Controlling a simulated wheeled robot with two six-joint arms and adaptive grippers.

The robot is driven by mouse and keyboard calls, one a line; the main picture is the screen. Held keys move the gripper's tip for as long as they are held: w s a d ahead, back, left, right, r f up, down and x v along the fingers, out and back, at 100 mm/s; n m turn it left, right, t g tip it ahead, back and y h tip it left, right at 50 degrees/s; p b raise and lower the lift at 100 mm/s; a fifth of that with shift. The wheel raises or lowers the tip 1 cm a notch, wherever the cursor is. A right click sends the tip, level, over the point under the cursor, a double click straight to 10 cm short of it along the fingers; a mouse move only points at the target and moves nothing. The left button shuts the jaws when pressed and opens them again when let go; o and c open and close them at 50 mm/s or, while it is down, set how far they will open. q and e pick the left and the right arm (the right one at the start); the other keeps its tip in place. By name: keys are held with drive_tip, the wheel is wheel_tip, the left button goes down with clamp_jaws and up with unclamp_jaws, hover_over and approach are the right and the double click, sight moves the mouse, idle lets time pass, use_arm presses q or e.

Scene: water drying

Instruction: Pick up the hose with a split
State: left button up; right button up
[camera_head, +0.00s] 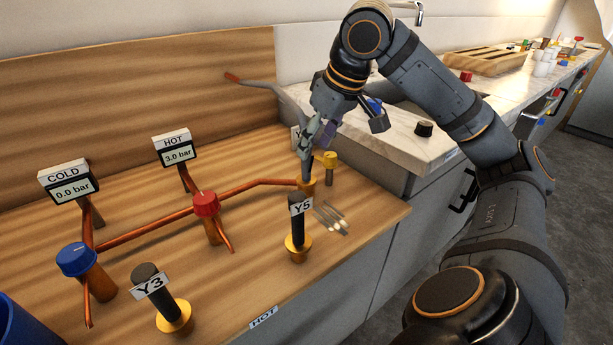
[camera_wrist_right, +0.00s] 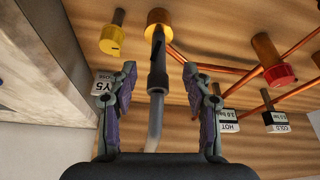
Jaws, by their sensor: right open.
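A grey hose (camera_head: 262,84) with an orange-red end runs from the back of the wooden board toward my right gripper (camera_head: 311,150). In the right wrist view, a grey hose (camera_wrist_right: 154,128) with a darker upper part runs up to a gold fitting (camera_wrist_right: 158,20). My right gripper (camera_wrist_right: 160,80) is open, with one finger on each side of this hose, and a gap shows on both sides. I cannot make out a split in it. Short grey pieces with pale ends (camera_head: 333,217) lie on the board near the Y5 post (camera_head: 298,222). My left gripper is out of view.
Copper pipes with a red valve (camera_head: 206,204) and a blue valve (camera_head: 77,259) cross the board. The HOT gauge (camera_head: 176,149), COLD gauge (camera_head: 68,182) and Y3 post (camera_head: 158,290) stand there. A marble counter (camera_head: 400,130) lies behind my right arm.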

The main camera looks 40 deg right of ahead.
drive_tip(key=shift+w+a+f, duration=0.1)
drive_tip(key=shift+f, duration=0.15)
hover_over(307, 179)
drive_tip(key=f, duration=0.4)
drive_tip(key=shift+w+d, duration=0.25)
drive_tip(key=shift+d, duration=0.1)
drive_tip(key=shift+w+f+b, duration=0.15)
drive_tip(key=shift+f+b, duration=0.15)
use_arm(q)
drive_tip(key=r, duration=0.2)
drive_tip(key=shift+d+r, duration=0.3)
use_arm(e)
clamp_jaws()
